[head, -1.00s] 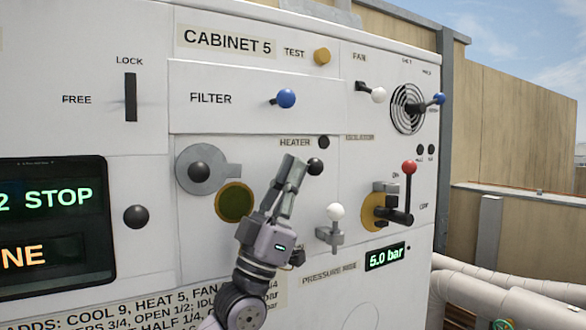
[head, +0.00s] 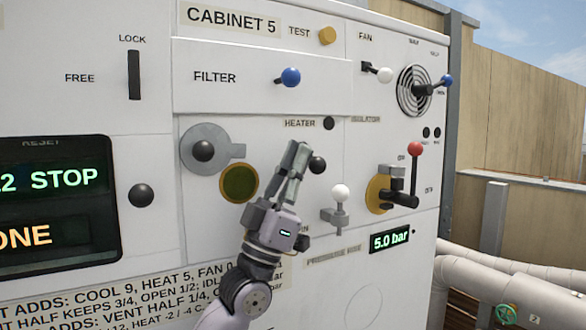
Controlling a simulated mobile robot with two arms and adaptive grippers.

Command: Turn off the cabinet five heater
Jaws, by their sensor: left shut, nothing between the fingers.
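The cabinet five panel (head: 232,18) fills most of the head view. The HEATER label (head: 299,123) has a dark round lamp or button (head: 328,123) at its right. Below it is a black knob (head: 317,165), partly beside my left gripper's fingers. My left gripper (head: 297,152) is shut and empty, pointing up in front of the panel just left of that knob. I cannot tell whether it touches the knob. What lies behind the fingers and wrist is hidden. My right gripper is not in view.
A grey disc with a black knob (head: 204,150) and an olive round disc (head: 239,183) lie left of the gripper. A white-knobbed lever (head: 340,192) and a red-knobbed isolator lever (head: 415,149) are at the right. A blue FILTER knob (head: 290,77) sits above. Pipes (head: 510,275) run at lower right.

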